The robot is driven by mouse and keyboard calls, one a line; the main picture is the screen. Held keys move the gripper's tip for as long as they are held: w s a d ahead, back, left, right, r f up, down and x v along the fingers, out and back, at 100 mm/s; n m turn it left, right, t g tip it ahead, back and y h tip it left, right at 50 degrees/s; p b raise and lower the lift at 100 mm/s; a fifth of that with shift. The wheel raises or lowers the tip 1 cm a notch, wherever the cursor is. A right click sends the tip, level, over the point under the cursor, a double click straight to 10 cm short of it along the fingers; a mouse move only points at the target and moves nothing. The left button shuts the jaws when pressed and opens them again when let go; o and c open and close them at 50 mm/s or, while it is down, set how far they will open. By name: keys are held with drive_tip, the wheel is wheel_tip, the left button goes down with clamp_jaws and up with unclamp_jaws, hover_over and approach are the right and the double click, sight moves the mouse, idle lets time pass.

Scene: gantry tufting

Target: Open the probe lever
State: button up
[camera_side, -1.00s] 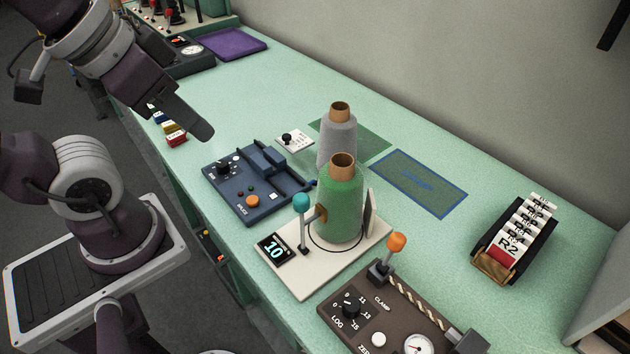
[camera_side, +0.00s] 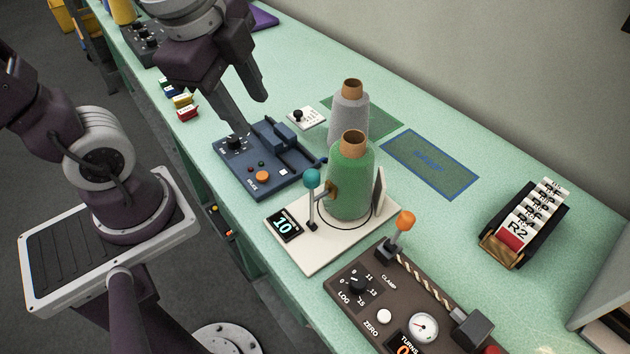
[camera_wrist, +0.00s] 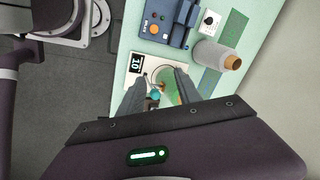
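The lever with a teal ball knob (camera_side: 312,178) stands roughly upright on a white base (camera_side: 328,252) with a display reading 10. I take it for the probe lever, though no label shows. A green thread cone (camera_side: 351,190) stands behind it on the same base, with a small brown part between them. My gripper (camera_side: 252,116) is open and empty, up and left of the lever in the side view, above the blue device. In the wrist view my open gripper (camera_wrist: 159,77) has its fingers either side of the teal knob (camera_wrist: 155,94), apart from it.
A blue device (camera_side: 262,178) with an orange button lies left of the base. A grey cone (camera_side: 349,120) stands behind. A brown clamp box (camera_side: 375,292) with an orange-knobbed lever (camera_side: 405,221) sits in front. A card rack (camera_side: 510,252) stands right. The bench centre-right is clear.

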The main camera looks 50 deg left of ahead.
sight(312, 188)
drive_tip(key=w+d+f+m+g, duration=0.1)
drive_tip(key=d+f+m, duration=0.1)
drive_tip(key=m, duration=0.5)
drive_tip(key=w+d+f+m+g, duration=0.1)
drive_tip(key=w+d+f+m, duration=0.1)
drive_tip(key=m, duration=0.5)
drive_tip(key=w+d+f+m+g, duration=0.1)
drive_tip(key=w+d+f+m, duration=0.1)
drive_tip(key=m, duration=0.5)
drive_tip(key=shift+d+f+g+h, duration=0.3)
drive_tip(key=shift+d+f+h, duration=0.1)
drive_tip(key=shift+d, duration=0.3)
drive_tip(key=shift+d+f+m, duration=0.15)
drive_tip(key=shift+f+m, duration=0.15)
drive_tip(key=shift+m, duration=0.1)
wheel_tip(312, 188, down, 6)
drive_tip(key=shift+f, duration=0.25)
clamp_jaws()
